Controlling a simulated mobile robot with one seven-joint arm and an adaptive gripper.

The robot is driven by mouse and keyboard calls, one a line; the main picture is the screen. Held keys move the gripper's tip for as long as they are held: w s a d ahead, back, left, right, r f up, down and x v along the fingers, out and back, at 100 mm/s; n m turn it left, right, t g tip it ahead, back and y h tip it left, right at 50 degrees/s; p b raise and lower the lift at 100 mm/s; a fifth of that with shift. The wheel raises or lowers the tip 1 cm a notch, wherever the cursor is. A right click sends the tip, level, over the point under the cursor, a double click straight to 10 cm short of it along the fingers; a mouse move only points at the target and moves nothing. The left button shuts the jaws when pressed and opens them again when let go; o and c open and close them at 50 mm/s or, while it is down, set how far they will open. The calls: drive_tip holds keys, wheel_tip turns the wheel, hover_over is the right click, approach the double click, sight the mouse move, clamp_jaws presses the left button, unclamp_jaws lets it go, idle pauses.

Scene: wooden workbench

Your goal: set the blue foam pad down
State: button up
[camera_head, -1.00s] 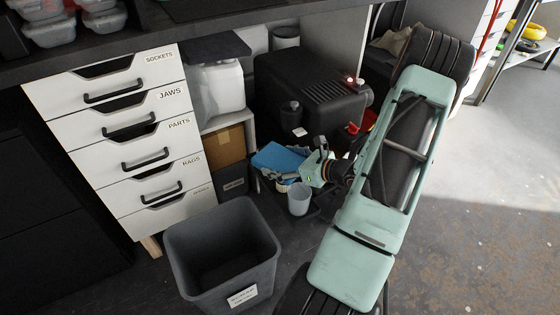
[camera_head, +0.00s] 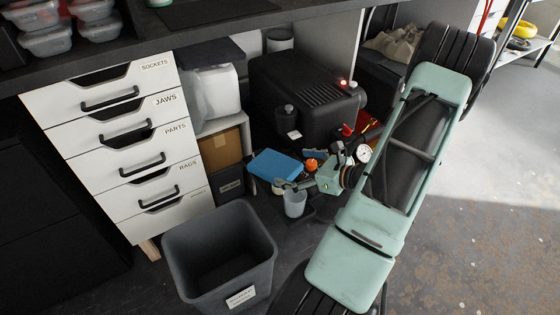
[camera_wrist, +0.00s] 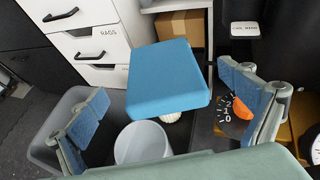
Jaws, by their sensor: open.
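The blue foam pad (camera_head: 273,165) is a flat block lying low under the workbench, left of my gripper (camera_head: 300,172). In the wrist view the pad (camera_wrist: 165,75) lies beyond and between my spread fingers (camera_wrist: 163,92), with gaps on both sides. My gripper is open, with blue-grey finger faces, and does not grip the pad. A whitish round item (camera_wrist: 170,117) shows under the pad's near edge. What the pad rests on is mostly hidden.
A translucent cup (camera_head: 295,203) stands just in front of the pad. An orange knob-like item (camera_head: 311,165) and a gauge (camera_head: 363,153) are to its right. A grey bin (camera_head: 220,255) stands front left; a black machine (camera_head: 305,95) is behind.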

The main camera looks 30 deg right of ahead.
drive_tip(key=v, duration=0.5)
drive_tip(key=shift+p, duration=0.4)
